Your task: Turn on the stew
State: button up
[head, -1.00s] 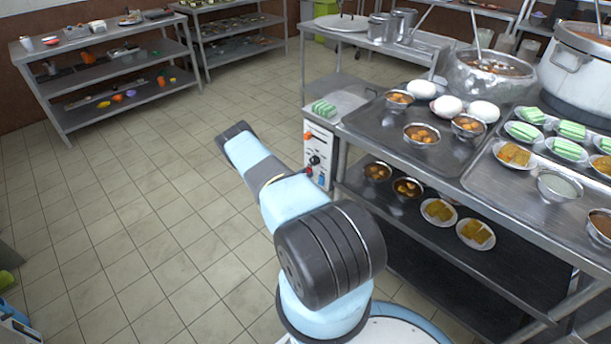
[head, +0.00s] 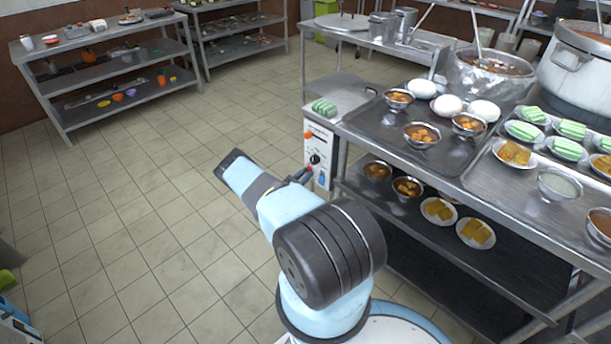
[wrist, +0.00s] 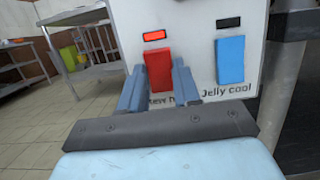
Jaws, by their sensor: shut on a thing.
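A white control box (head: 320,145) stands at the left end of the metal counter. In the wrist view its panel (wrist: 193,40) carries a red switch (wrist: 159,68) under a bright red lamp (wrist: 154,35). The red switch's label is partly hidden by my fingers, with "stew" partly readable. To its right is a blue switch (wrist: 230,60) labelled "Jelly cool" under a dark lamp (wrist: 229,23). My gripper (wrist: 160,82) is shut on the red switch, one finger on each side. In the head view my gripper (head: 303,174) is at the box's front face.
The counter (head: 470,190) holds trays with bowls, plates and a large pot (head: 580,65); its edge and legs are right of the box. Open tiled floor (head: 130,200) lies to the left. A shelf rack (head: 110,80) stands far back left.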

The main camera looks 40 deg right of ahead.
jog(key=shift+w, duration=0.1)
jog(key=o, duration=1.1)
jog(key=shift+c, duration=0.2)
jog(key=shift+a, duration=0.1)
jog(key=v, duration=1.3)
jog(key=shift+a+f, duration=0.25)
jog(key=shift+a, duration=0.05)
